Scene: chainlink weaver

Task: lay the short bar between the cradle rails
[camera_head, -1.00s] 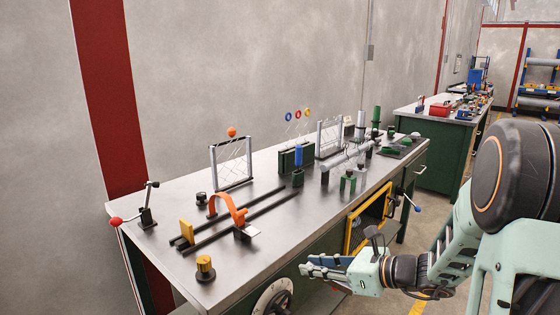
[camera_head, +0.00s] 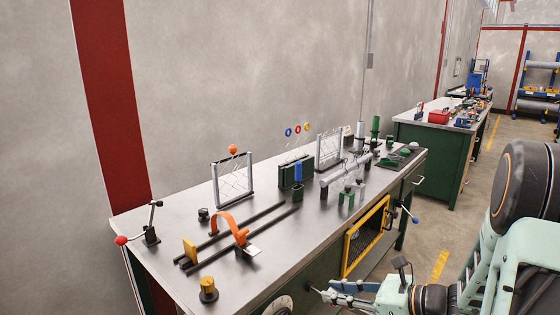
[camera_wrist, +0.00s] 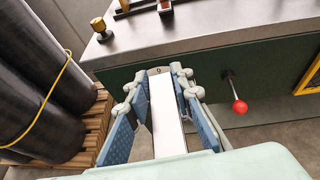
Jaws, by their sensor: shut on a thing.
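My gripper (camera_wrist: 160,74) is shut on a pale, flat-faced bar (camera_wrist: 166,115), which lies lengthwise between the blue finger pads in the wrist view. In the head view my gripper (camera_head: 330,290) is low, in front of the bench's front side and below its top; the bar cannot be made out there. Two dark parallel rails (camera_head: 262,217) lie on the bench top (camera_head: 325,218), apart from my gripper. An orange arch (camera_head: 230,225) stands over the rails, with a yellow block (camera_head: 190,250) at their near end.
A brass knob (camera_head: 208,290) stands at the bench's near corner. A red-ball lever (camera_wrist: 239,105) sticks out of the bench front in the wrist view. Dark strapped cylinders (camera_wrist: 35,85) stand at left. A yellow-framed mesh door (camera_head: 366,237) is on the front.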

